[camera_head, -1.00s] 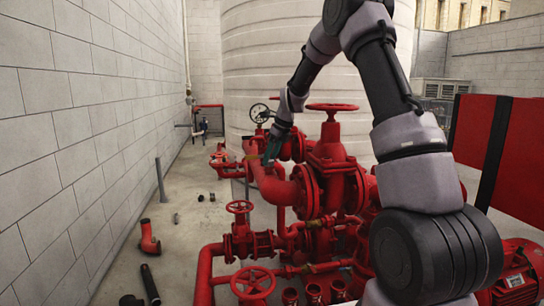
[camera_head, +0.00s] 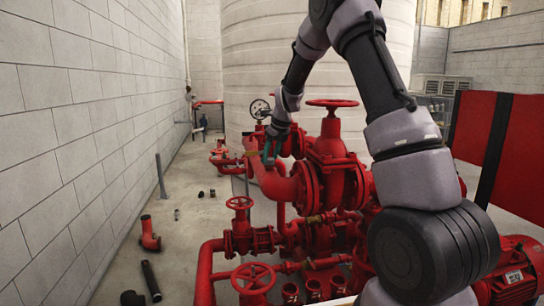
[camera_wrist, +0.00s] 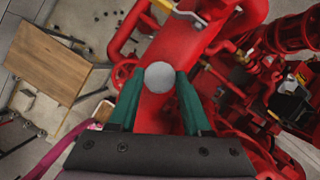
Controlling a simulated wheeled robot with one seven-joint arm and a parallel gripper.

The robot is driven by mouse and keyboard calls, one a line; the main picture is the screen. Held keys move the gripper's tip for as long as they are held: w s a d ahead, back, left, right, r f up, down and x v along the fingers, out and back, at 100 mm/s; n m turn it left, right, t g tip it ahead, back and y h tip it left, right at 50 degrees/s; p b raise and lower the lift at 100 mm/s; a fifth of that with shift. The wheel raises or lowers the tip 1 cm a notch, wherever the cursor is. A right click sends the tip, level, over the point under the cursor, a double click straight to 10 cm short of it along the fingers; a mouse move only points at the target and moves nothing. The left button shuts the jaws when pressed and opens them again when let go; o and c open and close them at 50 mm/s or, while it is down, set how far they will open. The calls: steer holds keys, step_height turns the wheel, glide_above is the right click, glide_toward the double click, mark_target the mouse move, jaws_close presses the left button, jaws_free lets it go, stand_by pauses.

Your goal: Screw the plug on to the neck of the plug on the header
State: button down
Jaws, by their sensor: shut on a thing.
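My gripper (camera_wrist: 160,85) is shut on a round, pale grey plug (camera_wrist: 160,77), held between its two green fingertips in the wrist view. The red header pipe (camera_wrist: 152,112) lies behind the plug in that view; I cannot tell whether the plug touches it. In the head view my gripper (camera_head: 269,155) is at the upper left of the pumpset, close to the red header (camera_head: 279,187). The plug is too small to make out there. The neck is not clearly seen; the plug and fingers may hide it.
A pressure gauge (camera_head: 259,109) stands just behind the gripper. A red handwheel valve (camera_head: 331,104) rises to its right. A grey block wall (camera_head: 70,140) runs along the left. A red elbow (camera_head: 149,234) and other loose pipe parts lie on the floor.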

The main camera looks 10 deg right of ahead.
steer(key=shift+d+m+h, duration=0.15)
steer(key=shift+m+h, duration=0.25)
steer(key=shift+m, duration=0.5)
steer(key=shift+w+r, duration=0.1)
